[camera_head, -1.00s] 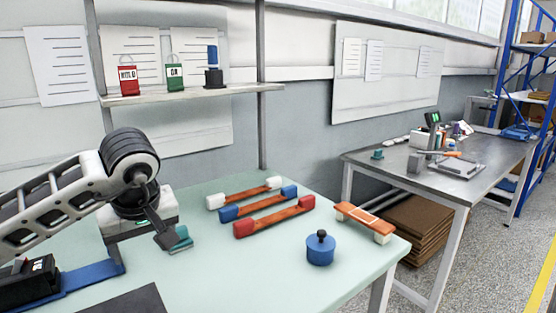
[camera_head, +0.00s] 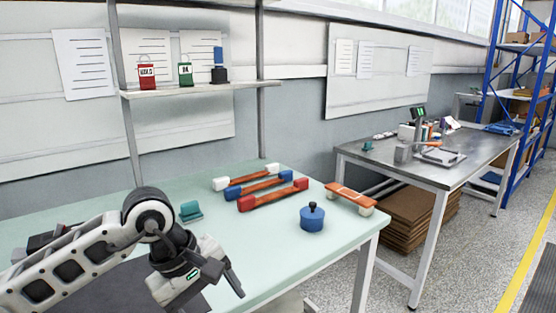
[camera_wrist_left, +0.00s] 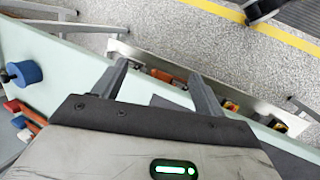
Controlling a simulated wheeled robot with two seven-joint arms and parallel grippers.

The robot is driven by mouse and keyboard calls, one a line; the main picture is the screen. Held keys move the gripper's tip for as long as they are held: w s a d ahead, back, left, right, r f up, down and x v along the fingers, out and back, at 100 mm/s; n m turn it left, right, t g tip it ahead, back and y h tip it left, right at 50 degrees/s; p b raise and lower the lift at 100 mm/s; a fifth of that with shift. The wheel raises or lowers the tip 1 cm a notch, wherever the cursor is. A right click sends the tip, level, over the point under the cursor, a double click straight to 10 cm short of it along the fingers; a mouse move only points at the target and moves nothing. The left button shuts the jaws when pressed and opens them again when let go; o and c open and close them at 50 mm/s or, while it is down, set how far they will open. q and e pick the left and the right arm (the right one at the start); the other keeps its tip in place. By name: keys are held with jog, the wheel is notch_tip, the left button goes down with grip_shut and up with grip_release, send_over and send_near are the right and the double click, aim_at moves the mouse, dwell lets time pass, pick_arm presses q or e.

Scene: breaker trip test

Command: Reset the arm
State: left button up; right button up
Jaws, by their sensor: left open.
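My left arm comes in from the left in the head view, and its gripper (camera_head: 226,277) hangs over the front part of the pale green table (camera_head: 330,240). In the left wrist view the two fingers of the left gripper (camera_wrist_left: 158,85) stand apart with nothing between them. A blue round weight with a dark knob (camera_head: 312,218) stands on the table to the right of the gripper; it also shows at the left of the left wrist view (camera_wrist_left: 24,74). My right gripper is in neither view.
Several copper bars with white, blue and red ends (camera_head: 273,194) lie at the table's back. An orange plate on white blocks (camera_head: 350,197) is near the right edge. A teal block (camera_head: 190,211) sits behind my arm. A shelf (camera_head: 200,89) holds red and green tags.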

pick_arm(q)
jog(key=s+d+r+n+g+h, duration=0.2)
jog(key=s+d+r+n+h, duration=0.1)
jog(key=s+d+n+h, duration=0.3)
jog(key=s+d+r+n+g+h, duration=0.1)
jog(key=s+d+r+n+h, duration=0.1)
jog(key=s+d+n+h, duration=0.45)
jog(key=w+a+f+n+t+y, duration=0.4)
jog(key=n+t, duration=0.6)
jog(key=n, duration=0.7)
jog(key=w+a+f+n+t+y, duration=0.25)
jog(key=w+a+n+t, duration=0.25)
jog(key=n+t, duration=0.85)
jog(key=s+a+f+n+g+y, duration=0.3)
jog(key=s+f+n+g, duration=0.2)
jog(key=f+n, duration=0.4)
jog(key=s+a+f+n+g+y, duration=0.3)
jog(key=s+f+n+g, duration=0.3)
jog(key=f+n, duration=0.3)
jog(key=shift+a+f+n+y, duration=0.3)
jog(key=shift+a+f+y, duration=0.1)
jog(key=shift+a+f, duration=0.2)
